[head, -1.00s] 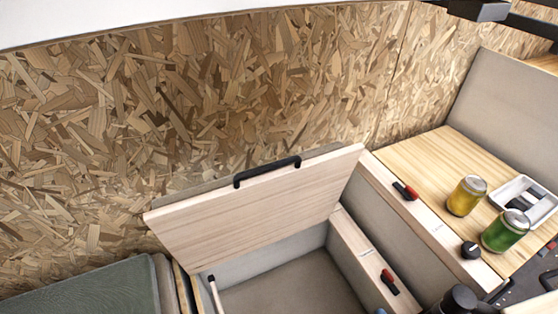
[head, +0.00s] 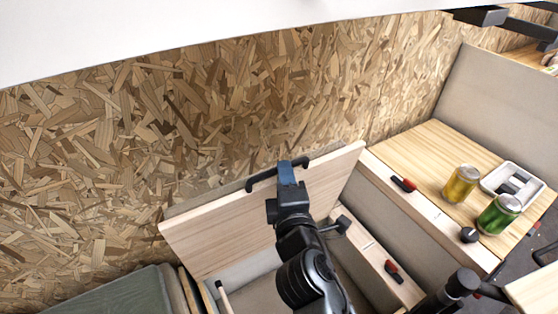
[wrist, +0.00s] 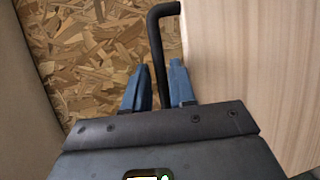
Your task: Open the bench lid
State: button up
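The bench lid (head: 235,230) is a pale wooden panel. It stands raised and tilted back near the chipboard wall, with the bench box open below it. A black bar handle (head: 262,179) is on its upper edge. My gripper (head: 287,172) is at this handle, its blue fingers over the bar. The lid (wrist: 245,60) fills the right of that view. My arm hides part of the lid and the box.
A wooden counter (head: 430,150) at the right bears a yellow can (head: 461,184), a green can (head: 498,214) and a white tray (head: 487,183). Red-and-black latches (head: 403,184) sit on the bench edges. A green cushion (head: 125,292) lies at lower left. The chipboard wall (head: 200,130) is close behind the lid.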

jog(key=shift+x, duration=2.45)
jog(key=shift+c, duration=0.4)
grip_shut()
jog(key=shift+d, duration=0.1)
